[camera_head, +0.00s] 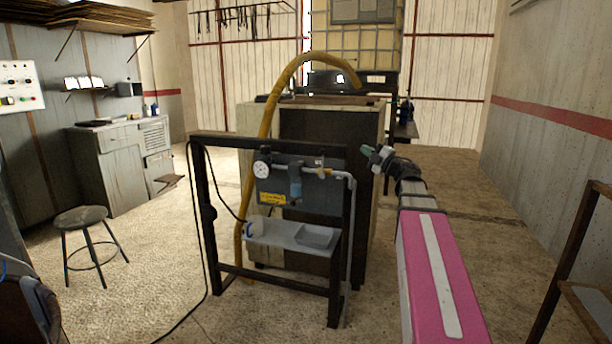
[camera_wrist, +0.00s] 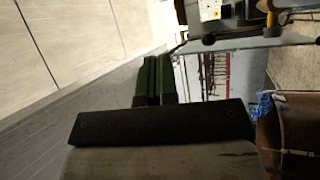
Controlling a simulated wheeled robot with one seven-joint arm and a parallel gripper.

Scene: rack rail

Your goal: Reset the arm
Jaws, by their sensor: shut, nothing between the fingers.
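My gripper (camera_head: 368,151) is at the end of my pink and grey arm, just right of the black frame's upright in the head view. It points toward the upper left, in front of or beside the dark cabinet. In the wrist view its two dark green fingers (camera_wrist: 154,78) lie side by side, shut, with nothing between them. No object is held.
A black frame (camera_head: 270,141) with a gauge, pipe and grey shelf (camera_head: 275,235) stands left of my arm. A yellow hose (camera_head: 268,118) arches over it. A stool (camera_head: 82,217) and grey cabinet (camera_head: 105,165) are at left. Another dark frame (camera_head: 566,262) stands at right.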

